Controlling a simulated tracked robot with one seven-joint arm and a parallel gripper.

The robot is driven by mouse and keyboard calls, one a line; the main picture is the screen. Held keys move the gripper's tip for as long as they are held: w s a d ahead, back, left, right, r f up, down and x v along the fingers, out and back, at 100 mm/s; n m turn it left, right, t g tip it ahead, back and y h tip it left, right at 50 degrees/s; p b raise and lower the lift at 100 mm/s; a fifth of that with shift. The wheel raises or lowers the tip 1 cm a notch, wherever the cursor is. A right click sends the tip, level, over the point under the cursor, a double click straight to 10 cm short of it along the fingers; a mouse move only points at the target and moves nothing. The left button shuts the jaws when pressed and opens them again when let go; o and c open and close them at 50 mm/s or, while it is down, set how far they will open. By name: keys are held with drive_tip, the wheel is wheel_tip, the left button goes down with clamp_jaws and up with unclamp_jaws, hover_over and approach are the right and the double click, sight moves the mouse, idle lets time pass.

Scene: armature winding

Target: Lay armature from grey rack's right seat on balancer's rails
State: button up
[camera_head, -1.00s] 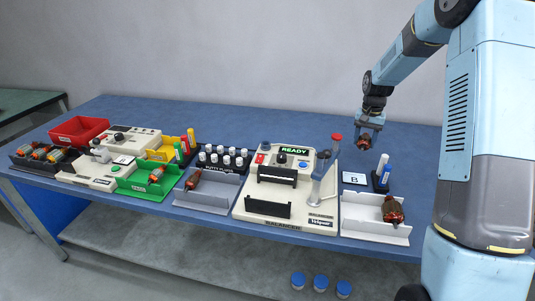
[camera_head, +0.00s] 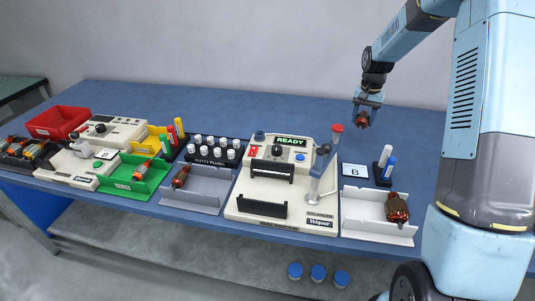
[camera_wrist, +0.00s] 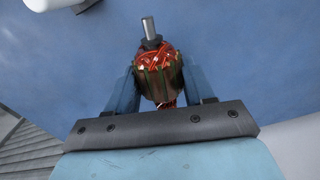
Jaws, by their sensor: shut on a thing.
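My gripper (camera_head: 367,102) is shut on an armature (camera_head: 362,119), held in the air above the back of the bench, to the right of the balancer. In the wrist view the armature (camera_wrist: 158,80) sits between the fingers, showing red windings and a grey shaft end. The balancer (camera_head: 243,200) is a cream machine with a green READY display and two black upright rails, one at the back (camera_head: 272,169) and one in front (camera_head: 259,206). No armature lies on the rails. The grey rack (camera_head: 207,201), left of the balancer, holds one armature (camera_head: 181,176) at its left; its right side is empty.
A red-knobbed lever (camera_head: 337,128) stands at the balancer's right side. Right of it are a pale tray (camera_head: 357,221) with an armature (camera_head: 397,208), a B card (camera_head: 355,170) and bottles (camera_head: 389,167). White-capped putty pots (camera_head: 212,153) stand behind the grey rack.

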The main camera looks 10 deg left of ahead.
drive_tip(key=s+a+r, duration=0.1)
drive_tip(key=s+a, duration=0.6)
drive_tip(key=a, duration=0.2)
drive_tip(key=s+a+r+n, duration=0.1)
drive_tip(key=s+a, duration=0.7)
drive_tip(key=a, duration=0.1)
drive_tip(key=s+a+r+n, duration=0.1)
drive_tip(key=s+a+r, duration=0.1)
drive_tip(key=s+a, duration=0.5)
drive_tip(key=shift+s+a, duration=0.25)
drive_tip(key=shift+a, duration=0.8)
drive_tip(key=s+a, duration=0.4)
drive_tip(key=s, duration=0.4)
drive_tip(key=shift+n, duration=0.3)
drive_tip(key=shift+s+d+f, duration=0.1)
drive_tip(key=shift+d+f, duration=0.05)
drive_tip(key=shift+f, duration=1.9)
drive_tip(key=shift+s+d+f, duration=0.1)
drive_tip(key=shift+f, duration=1.95)
drive_tip(key=shift+s, duration=0.1)
drive_tip(key=shift+f, duration=0.45)
